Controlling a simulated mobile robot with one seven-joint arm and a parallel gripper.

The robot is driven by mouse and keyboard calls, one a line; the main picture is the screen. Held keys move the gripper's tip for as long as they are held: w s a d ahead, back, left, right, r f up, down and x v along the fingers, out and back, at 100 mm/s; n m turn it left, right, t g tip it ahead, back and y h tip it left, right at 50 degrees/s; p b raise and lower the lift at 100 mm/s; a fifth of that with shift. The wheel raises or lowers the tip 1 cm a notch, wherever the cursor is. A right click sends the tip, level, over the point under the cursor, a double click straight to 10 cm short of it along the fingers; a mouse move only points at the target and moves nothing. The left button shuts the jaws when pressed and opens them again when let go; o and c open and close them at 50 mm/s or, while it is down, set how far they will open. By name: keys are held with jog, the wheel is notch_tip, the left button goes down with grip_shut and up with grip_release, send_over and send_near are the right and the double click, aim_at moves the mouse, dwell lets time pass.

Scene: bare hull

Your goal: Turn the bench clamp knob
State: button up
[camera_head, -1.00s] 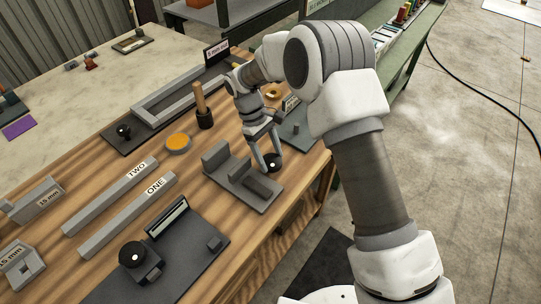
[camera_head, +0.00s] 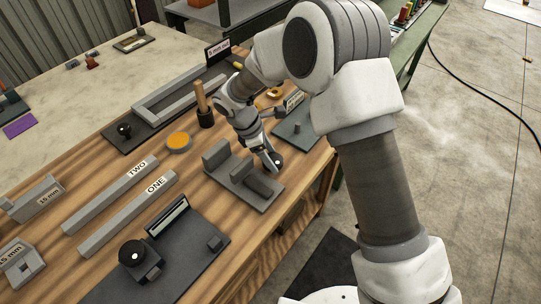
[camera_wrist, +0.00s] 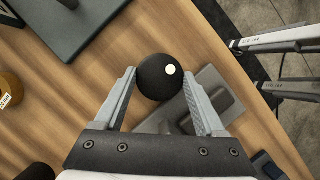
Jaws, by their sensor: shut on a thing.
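The bench clamp (camera_head: 226,171) is a dark grey base with upright jaw blocks near the right front edge of the wooden bench. Its round black knob (camera_wrist: 159,77) with a white dot shows between my fingers in the wrist view. The knob also shows in the head view (camera_head: 278,162), at the clamp's right end. My gripper (camera_wrist: 160,88) is shut on the knob, with one finger on each side. The white dot lies at the right of the knob in the wrist view. In the head view my wrist and fingers cover part of the clamp's far side.
Two grey bars marked ONE (camera_head: 130,212) and TWO (camera_head: 110,194) lie left of the clamp. A dark fixture with another black knob (camera_head: 132,254) sits in front. A wooden-handled tool (camera_head: 202,104), an orange-topped tin (camera_head: 179,142) and a dark plate (camera_head: 296,132) stand behind.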

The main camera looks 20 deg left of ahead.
jog(key=shift+n, duration=0.4)
jog(key=o, duration=1.3)
jog(key=shift+r, duration=0.15)
jog(key=p+v, duration=0.1)
jog(key=v, duration=1.6)
jog(key=shift+s+r, duration=0.1)
jog(key=shift+s, duration=0.1)
